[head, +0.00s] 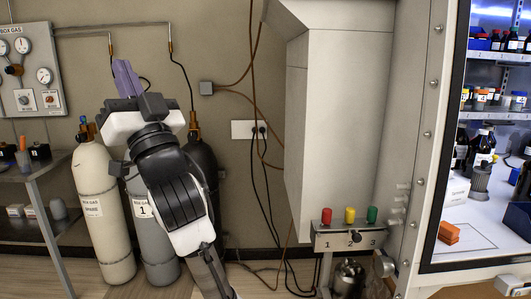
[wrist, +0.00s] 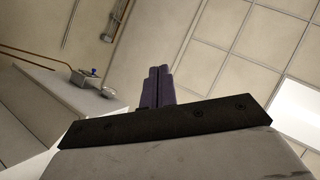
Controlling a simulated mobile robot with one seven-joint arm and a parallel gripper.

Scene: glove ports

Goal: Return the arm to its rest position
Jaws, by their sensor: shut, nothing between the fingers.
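My gripper (head: 126,78) is at the top of my raised arm, left of centre in the head view. Its purple fingers point up, in front of the wall beside the gas panel. In the wrist view the purple fingers (wrist: 158,88) stand together, shut and empty. Behind them the wrist view shows ceiling and upper wall. My arm covers part of the gas cylinders in the head view.
Gas cylinders, one white (head: 93,205), stand behind my arm below a gauge panel (head: 30,72). A shelf rack (head: 42,170) is at far left. The glove box (head: 436,205) is at right, with an orange block (head: 449,233) inside. A three-button box (head: 349,238) is at centre.

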